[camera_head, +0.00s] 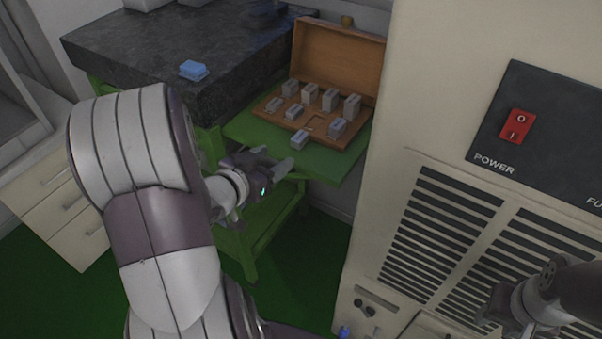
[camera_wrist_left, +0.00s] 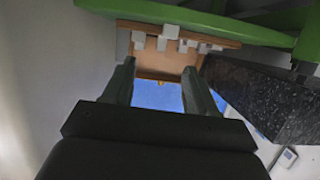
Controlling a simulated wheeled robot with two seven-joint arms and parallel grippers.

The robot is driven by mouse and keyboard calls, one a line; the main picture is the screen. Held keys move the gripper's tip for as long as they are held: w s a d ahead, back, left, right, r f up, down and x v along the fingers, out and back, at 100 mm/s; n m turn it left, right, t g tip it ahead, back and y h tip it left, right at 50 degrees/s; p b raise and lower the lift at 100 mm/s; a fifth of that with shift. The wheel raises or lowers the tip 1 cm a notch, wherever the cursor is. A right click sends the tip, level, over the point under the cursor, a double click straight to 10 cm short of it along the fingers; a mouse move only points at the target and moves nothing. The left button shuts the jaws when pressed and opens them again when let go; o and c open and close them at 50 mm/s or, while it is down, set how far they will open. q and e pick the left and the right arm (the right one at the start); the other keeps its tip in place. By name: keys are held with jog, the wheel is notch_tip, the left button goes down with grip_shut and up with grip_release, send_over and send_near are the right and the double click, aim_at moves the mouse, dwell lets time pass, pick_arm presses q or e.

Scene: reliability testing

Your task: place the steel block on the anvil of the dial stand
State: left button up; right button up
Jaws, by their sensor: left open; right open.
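Several grey steel blocks (camera_head: 330,99) stand in and along an open wooden case (camera_head: 338,58) on a green shelf. One block (camera_head: 300,139) is at the case's near edge; I cannot tell which block the task means. My left gripper (camera_head: 279,163) is open and empty, in front of the shelf and below the near block. In the left wrist view its two fingers are spread (camera_wrist_left: 160,88), with the case (camera_wrist_left: 165,64) and blocks beyond them. My right gripper (camera_head: 492,312) is at the lower right, open, in front of the beige cabinet. I cannot make out the dial stand or its anvil clearly.
A dark granite slab (camera_head: 130,50) lies left of the case with a small blue item (camera_head: 193,70) on it. The beige cabinet (camera_head: 425,120) with a red power switch (camera_head: 517,126) closes off the right.

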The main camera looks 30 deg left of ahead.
pick_arm(q)
send_near(298, 138)
jog(key=w, duration=0.1)
jog(key=x, duration=0.8)
jog(key=shift+w+f, duration=0.2)
jog(key=shift+f, duration=0.1)
jog(key=shift+s+r, duration=0.1)
jog(key=shift+c, duration=0.6)
grip_shut()
pick_arm(e)
jog(key=shift+w+a+f, duration=0.2)
jog(key=shift+a+f, duration=0.05)
jog(key=shift+a, duration=0.35)
